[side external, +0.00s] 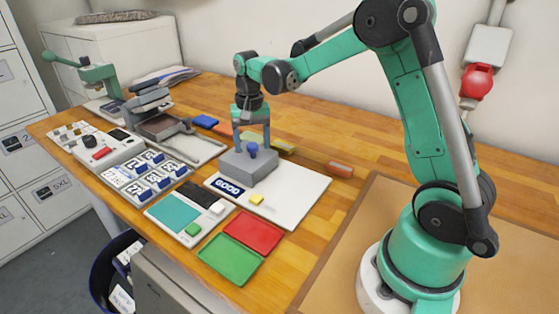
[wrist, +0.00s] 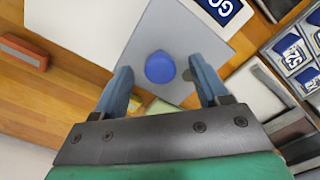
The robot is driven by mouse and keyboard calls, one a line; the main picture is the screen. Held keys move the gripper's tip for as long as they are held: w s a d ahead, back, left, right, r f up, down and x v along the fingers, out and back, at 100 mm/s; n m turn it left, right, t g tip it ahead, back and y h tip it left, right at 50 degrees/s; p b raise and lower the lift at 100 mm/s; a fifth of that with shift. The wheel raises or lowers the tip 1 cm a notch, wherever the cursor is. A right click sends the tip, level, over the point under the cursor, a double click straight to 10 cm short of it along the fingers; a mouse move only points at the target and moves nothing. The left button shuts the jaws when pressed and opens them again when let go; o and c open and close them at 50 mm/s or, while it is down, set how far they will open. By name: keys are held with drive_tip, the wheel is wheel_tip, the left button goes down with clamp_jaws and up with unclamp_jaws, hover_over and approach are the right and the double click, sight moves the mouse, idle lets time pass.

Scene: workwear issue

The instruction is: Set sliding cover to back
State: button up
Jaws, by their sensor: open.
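The sliding cover (side external: 245,170) is a grey block with a blue knob (side external: 253,150) on top. It sits on a white board (side external: 295,190) beside a blue GOOD label (side external: 229,187). In the wrist view the cover (wrist: 205,30) shows as a grey plate, with the round blue knob (wrist: 160,67) near its middle. My gripper (side external: 252,138) is open at the knob, pointing down. In the wrist view its blue fingers (wrist: 160,75) stand on either side of the knob with gaps. Part of the cover is hidden behind the fingers and palm.
A small yellow block (side external: 256,199) lies on the board in front of the cover. Red (side external: 253,230) and green (side external: 229,260) trays sit at the front. An orange bar (side external: 340,169) lies right of the board. A number panel (side external: 145,177) and a press (side external: 98,75) are left.

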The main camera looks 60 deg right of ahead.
drive_tip(key=shift+f, duration=0.1)
clamp_jaws()
idle(1.4)
